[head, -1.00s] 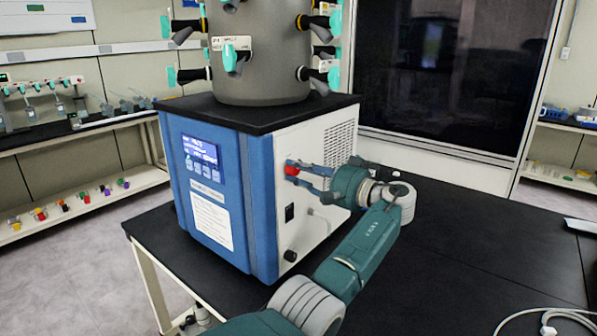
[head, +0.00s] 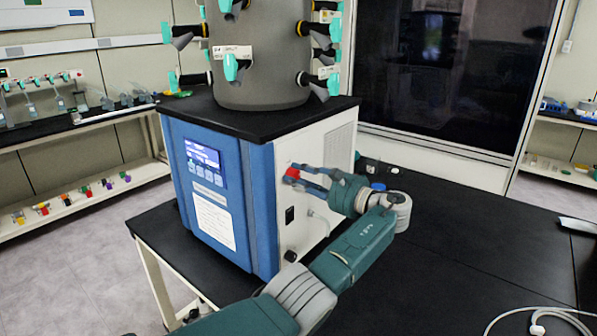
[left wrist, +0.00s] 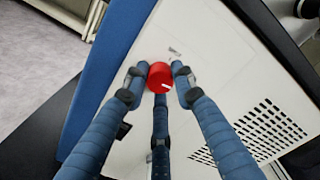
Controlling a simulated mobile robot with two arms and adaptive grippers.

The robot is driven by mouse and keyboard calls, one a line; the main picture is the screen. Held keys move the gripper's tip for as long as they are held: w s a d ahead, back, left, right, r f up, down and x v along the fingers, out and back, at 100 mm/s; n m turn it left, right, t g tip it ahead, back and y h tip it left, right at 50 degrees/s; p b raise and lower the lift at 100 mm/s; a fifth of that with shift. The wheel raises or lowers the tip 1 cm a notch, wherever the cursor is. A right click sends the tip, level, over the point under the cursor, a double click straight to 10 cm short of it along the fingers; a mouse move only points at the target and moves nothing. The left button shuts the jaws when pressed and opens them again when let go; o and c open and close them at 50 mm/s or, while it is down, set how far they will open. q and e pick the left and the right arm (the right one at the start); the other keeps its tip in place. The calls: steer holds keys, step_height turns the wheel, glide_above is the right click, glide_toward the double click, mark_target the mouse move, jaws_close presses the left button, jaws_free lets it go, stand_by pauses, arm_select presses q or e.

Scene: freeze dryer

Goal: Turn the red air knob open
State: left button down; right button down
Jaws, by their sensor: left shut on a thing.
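The red air knob (head: 292,172) sits on the white side panel of the freeze dryer (head: 258,125). In the left wrist view the red knob (left wrist: 160,77) is round, with a short white mark near its lower right. My left gripper (head: 296,176) is at the knob, its blue fingers reaching in from the right. In the left wrist view my left gripper (left wrist: 160,85) has fingers on the left, right and below the knob, shut on it. My right gripper is not in view.
The dryer stands on a black table (head: 450,235) with clear room to the right. A black switch (head: 290,214) is below the knob. A white cable (head: 550,318) lies at the front right. A vent grille (left wrist: 255,135) is beside the fingers.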

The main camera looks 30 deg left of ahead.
arm_select(q)
steer(key=shift+r+m+p, duration=0.1)
steer(key=shift+m+p, duration=0.35)
steer(key=shift+m, duration=0.45)
steer(key=c, duration=1.4)
jaws_free()
steer(key=shift+w, duration=0.1)
steer(key=shift+d, duration=0.15)
steer(key=s+d, duration=0.1)
steer(key=d, duration=1)
steer(key=shift+d, duration=0.35)
steer(key=shift+f, duration=0.2)
